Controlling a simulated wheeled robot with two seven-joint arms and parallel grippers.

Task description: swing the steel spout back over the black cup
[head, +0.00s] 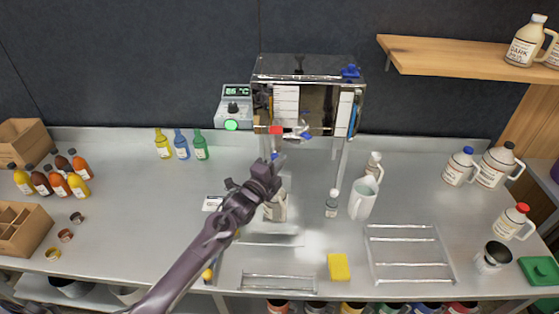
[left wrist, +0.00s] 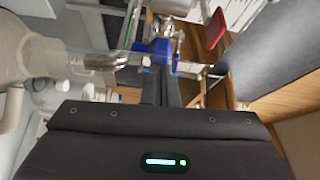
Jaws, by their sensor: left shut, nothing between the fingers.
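The steel spout (head: 298,133) shows at the lower front of the steel evaporator (head: 262,68), with a red part and blue parts close by. In the left wrist view, a steel tube (left wrist: 102,61) runs to a blue fitting (left wrist: 155,50), just beyond my fingers. My left gripper (head: 273,162) is shut and empty, just below and in front of the spout area; I cannot tell whether it touches anything. I cannot make out a black cup under the spout, where my arm covers part of the view. My right gripper is not in view.
A jug (head: 277,209) stands behind my left forearm. A small bottle (head: 332,205) and a pale pitcher (head: 362,199) stand to its right. The counter's left middle is mostly clear.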

